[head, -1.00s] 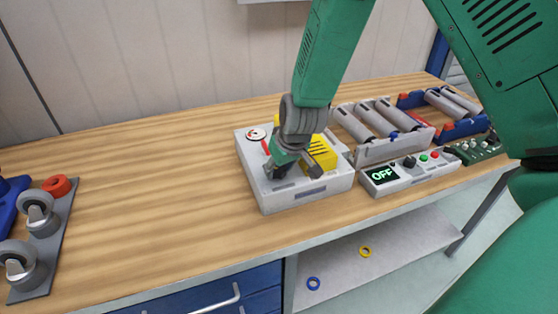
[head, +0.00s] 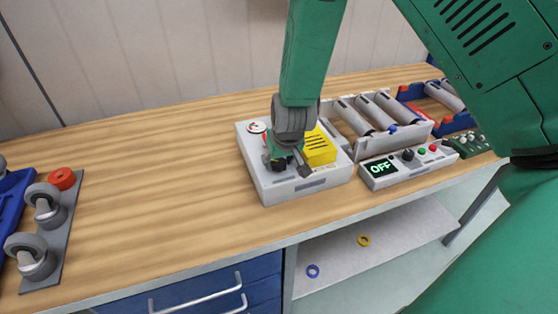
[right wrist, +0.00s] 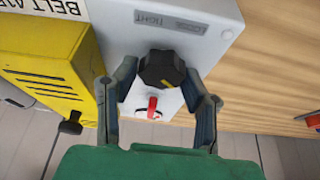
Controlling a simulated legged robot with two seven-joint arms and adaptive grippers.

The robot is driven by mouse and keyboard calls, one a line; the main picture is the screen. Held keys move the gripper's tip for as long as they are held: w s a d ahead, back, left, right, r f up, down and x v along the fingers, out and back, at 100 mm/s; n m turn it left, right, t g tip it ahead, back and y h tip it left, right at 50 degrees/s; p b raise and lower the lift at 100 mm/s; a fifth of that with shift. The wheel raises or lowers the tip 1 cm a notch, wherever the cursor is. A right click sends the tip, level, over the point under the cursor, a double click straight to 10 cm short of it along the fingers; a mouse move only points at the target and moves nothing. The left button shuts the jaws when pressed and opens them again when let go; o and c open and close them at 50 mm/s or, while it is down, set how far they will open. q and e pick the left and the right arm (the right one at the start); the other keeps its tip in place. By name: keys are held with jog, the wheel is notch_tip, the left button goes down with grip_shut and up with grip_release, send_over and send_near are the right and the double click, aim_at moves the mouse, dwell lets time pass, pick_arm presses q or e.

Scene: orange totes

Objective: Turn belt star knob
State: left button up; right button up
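The black star knob (right wrist: 162,70) with a yellow mark sits on a white box (head: 290,190), beside a label reading LOOSE and TIGHT. In the right wrist view it lies between the two fingers of my right gripper (right wrist: 160,78). The fingers are spread, with a visible gap to the knob on the left; contact on the right is unclear. In the head view the right gripper (head: 294,168) points down over the box, with the knob (head: 279,164) partly hidden by it. My left gripper is not in view.
A yellow slotted cover (head: 320,148) and a gauge (head: 256,127) are on the same box. A control panel reading OFF (head: 384,172) and a roller conveyor (head: 362,118) stand to the right. A caster plate (head: 60,235) lies at the left. The table between is bare.

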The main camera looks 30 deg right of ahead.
jog(key=shift+o, duration=1.1)
jog(key=shift+w+r, duration=0.15)
jog(key=shift+w, duration=0.05)
jog(key=shift+s, duration=0.1)
jog(key=shift+s, duration=0.1)
jog(key=v, duration=1.1)
jog(key=shift+r, duration=0.35)
jog(key=shift+a, duration=0.1)
